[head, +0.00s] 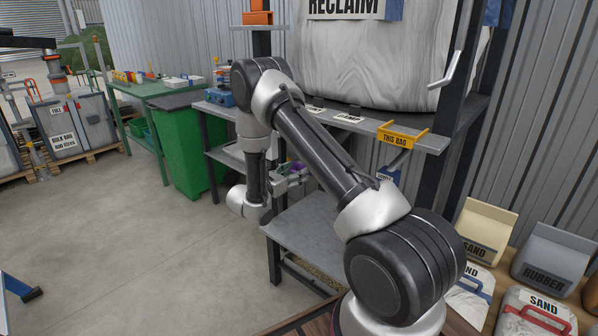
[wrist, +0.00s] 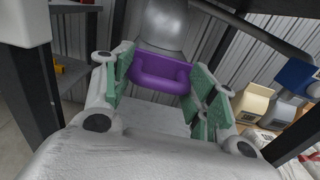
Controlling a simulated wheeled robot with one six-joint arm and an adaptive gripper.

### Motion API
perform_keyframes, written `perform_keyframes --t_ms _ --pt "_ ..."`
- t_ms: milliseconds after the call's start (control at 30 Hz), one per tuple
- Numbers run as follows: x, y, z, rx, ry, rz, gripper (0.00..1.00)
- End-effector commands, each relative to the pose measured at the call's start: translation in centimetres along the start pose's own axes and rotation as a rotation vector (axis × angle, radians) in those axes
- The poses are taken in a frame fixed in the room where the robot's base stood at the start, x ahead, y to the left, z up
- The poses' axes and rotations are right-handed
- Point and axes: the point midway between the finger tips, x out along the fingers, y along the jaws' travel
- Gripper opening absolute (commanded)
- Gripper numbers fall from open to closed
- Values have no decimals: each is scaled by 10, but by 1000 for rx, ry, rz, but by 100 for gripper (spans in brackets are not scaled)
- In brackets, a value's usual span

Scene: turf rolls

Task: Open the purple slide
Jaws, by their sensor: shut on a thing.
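The purple slide (wrist: 160,72) shows in the wrist view as a rounded purple handle in front of a grey metal spout or cone (wrist: 163,25). My gripper (wrist: 165,88) has its green-padded fingers on either side of the purple handle and is shut on it. In the head view, my gripper (head: 290,180) is below the shelf, partly behind my own arm, and only a small bit of purple (head: 298,166) shows there. How far the slide is pulled out cannot be told.
A big bag marked RECLAIM (head: 365,60) stands on the grey rack above my gripper. A yellow THIS BAG sign (head: 395,138) is on the shelf edge. A lower shelf (head: 318,232) lies beneath. Sand and rubber bags (head: 480,235) stand at right. Open floor (head: 120,255) is at left.

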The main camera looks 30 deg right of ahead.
Motion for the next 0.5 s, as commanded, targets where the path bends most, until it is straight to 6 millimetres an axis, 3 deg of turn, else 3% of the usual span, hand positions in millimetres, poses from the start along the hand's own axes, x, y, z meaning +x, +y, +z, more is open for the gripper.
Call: perform_keyframes --t_ms 100,200,500 --pt "-24 2 0 -3 1 6 14" --pt "-33 1 -1 -3 1 4 14" --pt "-35 0 -1 -3 2 3 14"
